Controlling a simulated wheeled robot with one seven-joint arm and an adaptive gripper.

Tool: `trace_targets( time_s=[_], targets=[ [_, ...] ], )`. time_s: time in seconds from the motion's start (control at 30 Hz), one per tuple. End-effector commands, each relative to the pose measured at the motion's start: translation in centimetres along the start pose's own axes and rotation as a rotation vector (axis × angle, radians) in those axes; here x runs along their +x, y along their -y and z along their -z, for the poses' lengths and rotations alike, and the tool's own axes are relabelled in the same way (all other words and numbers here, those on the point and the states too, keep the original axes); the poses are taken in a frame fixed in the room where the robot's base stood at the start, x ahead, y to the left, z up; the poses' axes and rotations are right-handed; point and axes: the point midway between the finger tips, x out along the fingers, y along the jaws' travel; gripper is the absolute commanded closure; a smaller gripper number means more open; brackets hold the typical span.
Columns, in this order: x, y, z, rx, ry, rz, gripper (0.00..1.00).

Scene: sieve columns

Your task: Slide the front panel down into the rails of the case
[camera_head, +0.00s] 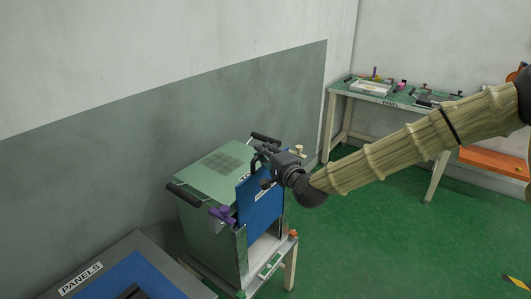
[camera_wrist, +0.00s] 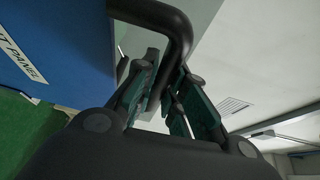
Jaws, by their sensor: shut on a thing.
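The case (camera_head: 210,178) is a grey-green box with a perforated top. It stands on a small bench against the wall. The blue front panel (camera_head: 262,213) is upright at the case's front, across the upper part of the opening. The opening shows below its lower edge. Whether its edges sit inside the rails (camera_head: 241,250) is unclear. In the wrist view, the panel (camera_wrist: 55,50) fills the upper left, with a white label partly reading "PANEL". My gripper (camera_head: 264,164) is shut on the panel's black handle (camera_wrist: 172,22); the fingers (camera_wrist: 168,88) close around its bar.
Black handles (camera_head: 184,194) and a purple clamp-like part (camera_head: 222,216) stick out from the case. A table marked PANELS (camera_head: 82,278) is at the lower left. A green-topped bench (camera_head: 385,97) with small items stands at the back right. The green floor between is clear.

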Motion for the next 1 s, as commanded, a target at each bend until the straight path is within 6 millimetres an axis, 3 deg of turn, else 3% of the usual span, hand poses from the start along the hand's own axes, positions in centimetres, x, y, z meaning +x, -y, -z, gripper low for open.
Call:
trace_targets(
  time_s=[1.0],
  targets=[
    [0.1, -1.8, 0.0, 0.000, 0.000, 0.002, 1.00]
  ],
)
